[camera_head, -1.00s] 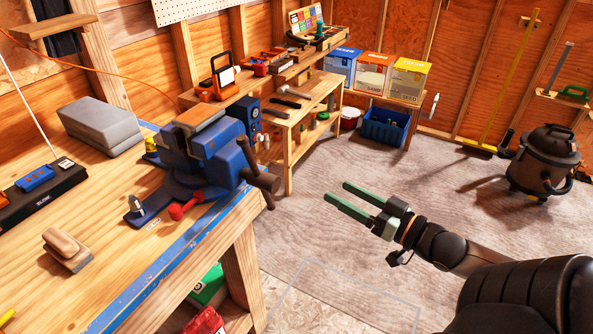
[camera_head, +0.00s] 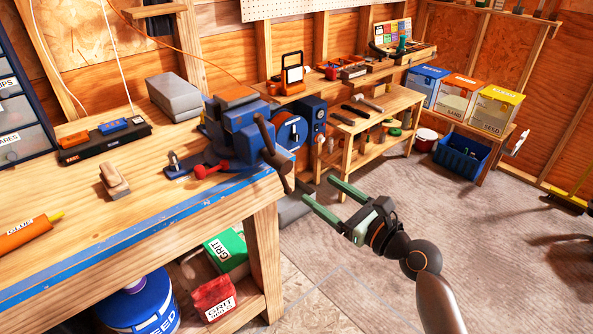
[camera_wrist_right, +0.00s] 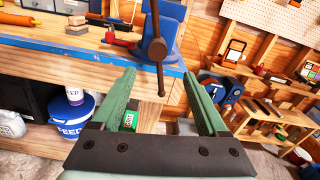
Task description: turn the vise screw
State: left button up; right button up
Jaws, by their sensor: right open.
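The blue vise (camera_head: 238,128) is mounted at the right front corner of the wooden workbench (camera_head: 160,208). Its dark screw handle (camera_head: 272,153) is a bar tilted from upright at the vise's right end. A red-knobbed lever (camera_head: 200,171) sits at its base. My right gripper (camera_head: 325,197) is open and empty, below and to the right of the handle, its green fingers pointing toward the bench. In the right wrist view the handle (camera_wrist_right: 157,50) appears above and between the open fingers (camera_wrist_right: 160,90), apart from them. My left gripper is not in view.
Grit boxes (camera_head: 213,297) and a blue feed bucket (camera_head: 140,305) are under the bench. A sanding block (camera_head: 114,180) and a grey block (camera_head: 173,97) lie on top. A low shelf bench (camera_head: 375,125) stands behind.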

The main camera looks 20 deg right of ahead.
aim_at(287, 168)
jog(key=x, duration=1.3)
jog(key=shift+s+a, duration=0.15)
jog(key=shift+a, duration=0.1)
jog(key=shift+c, duration=0.2)
grip_shut()
